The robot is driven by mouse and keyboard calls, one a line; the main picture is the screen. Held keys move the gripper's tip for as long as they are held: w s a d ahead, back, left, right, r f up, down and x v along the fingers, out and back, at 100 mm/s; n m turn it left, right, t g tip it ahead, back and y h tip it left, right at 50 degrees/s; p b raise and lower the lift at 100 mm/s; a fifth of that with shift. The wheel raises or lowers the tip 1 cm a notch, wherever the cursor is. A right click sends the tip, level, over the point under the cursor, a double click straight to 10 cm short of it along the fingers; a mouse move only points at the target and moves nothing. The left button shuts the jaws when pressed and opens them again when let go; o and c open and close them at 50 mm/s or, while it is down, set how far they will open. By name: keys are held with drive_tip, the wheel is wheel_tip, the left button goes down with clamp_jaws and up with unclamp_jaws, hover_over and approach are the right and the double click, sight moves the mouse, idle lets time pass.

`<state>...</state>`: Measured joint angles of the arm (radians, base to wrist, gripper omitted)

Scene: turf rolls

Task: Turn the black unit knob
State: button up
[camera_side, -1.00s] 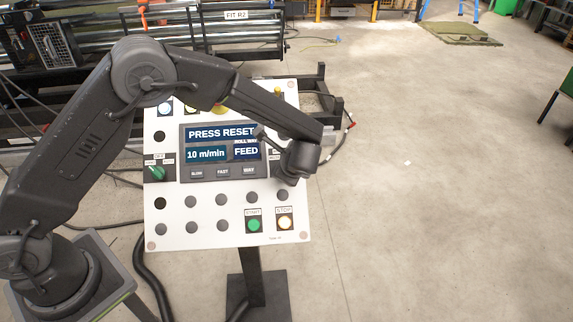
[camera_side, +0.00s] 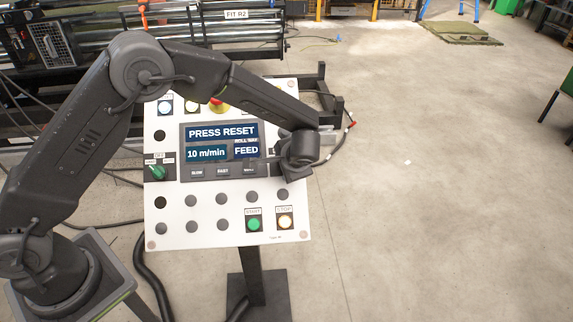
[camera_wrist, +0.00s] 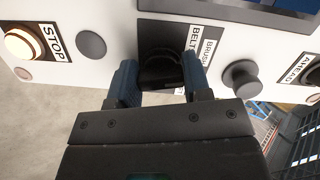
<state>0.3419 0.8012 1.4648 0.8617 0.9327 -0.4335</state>
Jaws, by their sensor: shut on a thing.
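The black knob (camera_wrist: 161,70) sits on a black square plate on the white panel, under a label that includes "BELT". In the wrist view, my gripper (camera_wrist: 160,82) has its two blue-grey fingers on either side of this knob, shut on it. The knob's front is partly dark and hard to make out. In the side view, the end of my arm is at the right side of the control panel (camera_side: 237,212), and hides the knob and the fingers.
On the panel are a green selector (camera_side: 156,173), a green START button (camera_side: 254,225), a lit STOP button (camera_wrist: 20,44) and a screen reading PRESS RESET (camera_side: 220,133). A dark round button (camera_wrist: 241,78) sits beside the gripper. Open floor lies right of the panel.

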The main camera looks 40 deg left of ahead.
drive_tip(key=shift+n, duration=0.4)
drive_tip(key=o, duration=0.9)
drive_tip(key=v, duration=1.3)
drive_tip(key=shift+s+d+r, duration=0.1)
drive_tip(key=shift+d+r, duration=0.1)
drive_tip(key=shift+r, duration=0.15)
